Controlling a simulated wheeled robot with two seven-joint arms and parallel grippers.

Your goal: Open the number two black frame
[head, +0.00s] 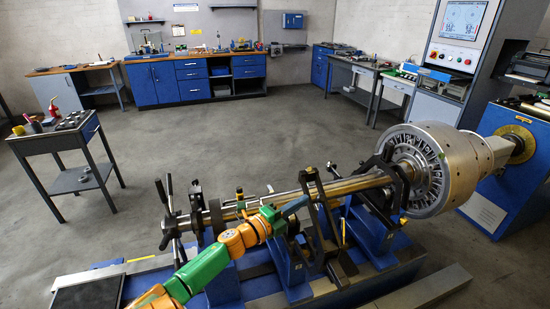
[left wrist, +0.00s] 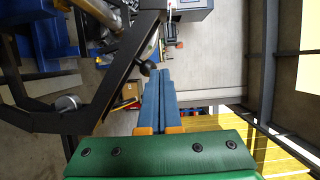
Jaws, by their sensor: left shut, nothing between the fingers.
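Two black frames stand around the long metal shaft (head: 345,187) on the machine: a middle one (head: 322,213) and one closer to the rotor (head: 398,188). I see no number on either, so I cannot tell which is number two. My left gripper (head: 303,201) has blue fingers, shut and empty, just left of the middle frame; contact cannot be told. In the left wrist view the shut fingers (left wrist: 157,75) point away, and a black frame arm with a dark knob (left wrist: 146,68) crosses at the left. My right gripper is out of view.
The large slotted silver rotor (head: 440,165) is at the shaft's right end. A handled clamp (head: 170,215) sits at its left end. Blue supports (head: 290,275) stand below. A small tool table (head: 60,140) is at the left; the floor between it and the benches is clear.

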